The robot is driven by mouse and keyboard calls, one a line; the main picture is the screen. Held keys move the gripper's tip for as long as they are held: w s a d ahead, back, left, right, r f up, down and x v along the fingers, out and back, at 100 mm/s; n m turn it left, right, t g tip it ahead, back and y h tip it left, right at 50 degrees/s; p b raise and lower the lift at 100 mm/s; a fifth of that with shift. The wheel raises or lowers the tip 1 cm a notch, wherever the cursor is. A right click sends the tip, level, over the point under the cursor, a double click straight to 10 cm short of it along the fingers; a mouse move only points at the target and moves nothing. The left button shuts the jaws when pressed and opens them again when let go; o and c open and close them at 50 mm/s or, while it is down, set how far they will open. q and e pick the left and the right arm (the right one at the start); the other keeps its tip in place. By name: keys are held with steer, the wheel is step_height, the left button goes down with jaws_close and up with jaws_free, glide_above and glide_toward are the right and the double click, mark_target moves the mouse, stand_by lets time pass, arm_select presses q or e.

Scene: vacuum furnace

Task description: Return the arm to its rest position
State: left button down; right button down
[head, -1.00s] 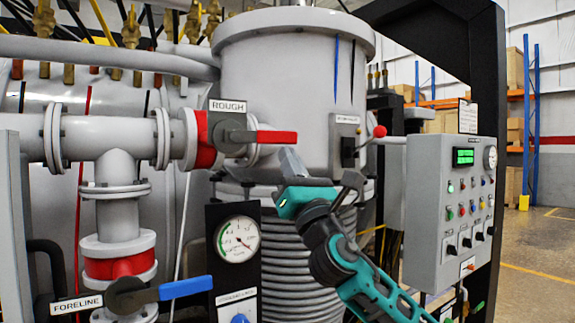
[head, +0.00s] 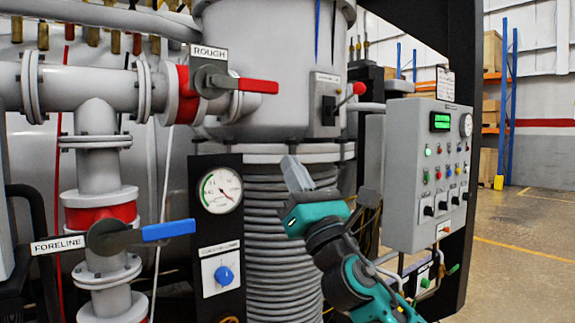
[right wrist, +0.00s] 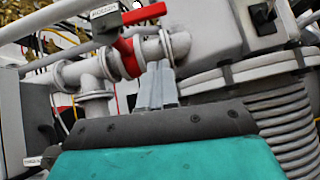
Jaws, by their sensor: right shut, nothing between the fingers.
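My right gripper (head: 296,174) is in front of the ribbed column below the grey furnace vessel in the head view. Its teal arm comes up from the bottom right. In the right wrist view its grey fingers (right wrist: 157,86) are together with nothing between them, apart from the pipework behind. The red-handled ROUGH valve (head: 247,84) stands above and left of the gripper; its handle points right. It also shows in the right wrist view (right wrist: 143,14). My left gripper is not in view.
The blue-handled FORELINE valve (head: 168,230) is at the lower left. A round gauge (head: 220,190) and a panel with a blue knob (head: 223,275) stand left of the gripper. A grey control box (head: 430,175) is at the right. Open floor (head: 530,250) lies beyond it.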

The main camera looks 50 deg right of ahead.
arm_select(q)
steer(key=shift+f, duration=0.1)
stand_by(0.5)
arm_select(e)
steer(key=w+a+f+m+g+y+p, duration=0.1)
steer(key=w+a+f+m+g+y, duration=0.3)
steer(key=f, duration=0.7)
steer(key=s+f+m+g+h+p, duration=0.1)
steer(key=f+m+g, duration=0.1)
steer(key=f+m, duration=0.6)
steer(key=w+a+f+m+g+y+p, duration=0.1)
steer(key=w+a+f+m+g+y, duration=0.15)
steer(key=f, duration=1.05)
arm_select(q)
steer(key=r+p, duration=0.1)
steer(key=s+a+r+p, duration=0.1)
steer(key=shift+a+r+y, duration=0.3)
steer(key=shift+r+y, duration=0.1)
arm_select(e)
steer(key=s+a+f+m+g+y, duration=0.2)
steer(key=s+a+f+m, duration=0.4)
steer(key=a+f, duration=0.3)
steer(key=s+a+f+m+g+y, duration=0.3)
steer(key=s+a+f+m, duration=0.3)
steer(key=a+f+m, duration=0.2)
step_height(320, 180, down, 3)
steer(key=shift+s+a+r+g, duration=0.1)
steer(key=shift+s+a+g, duration=0.25)
steer(key=shift+a+g, duration=0.5)
